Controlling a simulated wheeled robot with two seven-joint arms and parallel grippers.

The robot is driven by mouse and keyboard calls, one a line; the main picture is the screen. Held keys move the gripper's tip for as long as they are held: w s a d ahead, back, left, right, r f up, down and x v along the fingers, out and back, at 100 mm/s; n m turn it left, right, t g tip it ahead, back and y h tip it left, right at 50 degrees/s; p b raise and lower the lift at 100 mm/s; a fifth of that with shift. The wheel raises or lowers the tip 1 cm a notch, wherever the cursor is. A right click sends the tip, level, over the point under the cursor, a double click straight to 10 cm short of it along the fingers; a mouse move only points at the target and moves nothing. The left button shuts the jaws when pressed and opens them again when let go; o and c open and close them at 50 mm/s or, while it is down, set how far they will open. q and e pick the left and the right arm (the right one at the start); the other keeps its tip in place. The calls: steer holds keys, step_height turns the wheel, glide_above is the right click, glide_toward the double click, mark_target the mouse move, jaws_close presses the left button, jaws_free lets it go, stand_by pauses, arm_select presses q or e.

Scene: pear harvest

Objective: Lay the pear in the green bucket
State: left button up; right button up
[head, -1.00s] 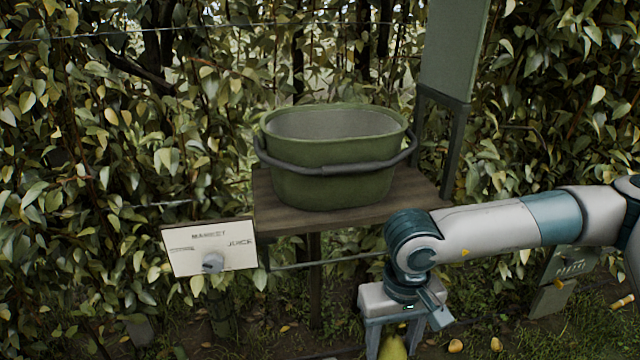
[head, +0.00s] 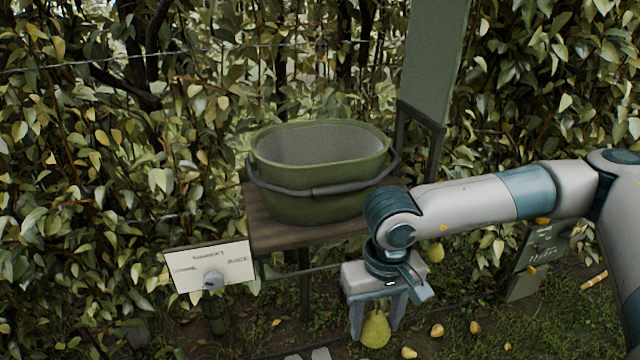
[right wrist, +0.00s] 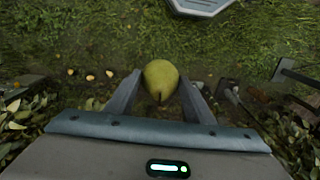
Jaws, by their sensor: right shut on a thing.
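The green bucket (head: 315,205) stands upright on a wooden shelf (head: 272,232), with its dark handle lying across the front. Its grey inside shows no fruit in the part I can see. My right gripper (head: 376,322) points down, in front of the shelf and below and right of the bucket. It is shut on a yellow-green pear (head: 376,330), which hangs between the fingers. The right wrist view shows the pear (right wrist: 160,78) between the two fingers, above the grass. My left gripper is not in view.
A white sign with a knob (head: 210,268) stands left of the shelf. A green upright panel (head: 435,60) rises behind the bucket's right side. Several yellow fruits or leaves lie on the grass. Leafy hedge fills the back.

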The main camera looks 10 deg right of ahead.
mark_target(373, 315)
steer(key=r, duration=0.1)
steer(key=r+p, duration=0.2)
steer(key=shift+s+a+r, duration=0.1)
steer(key=shift+a+r, duration=0.15)
steer(key=shift+a, duration=0.05)
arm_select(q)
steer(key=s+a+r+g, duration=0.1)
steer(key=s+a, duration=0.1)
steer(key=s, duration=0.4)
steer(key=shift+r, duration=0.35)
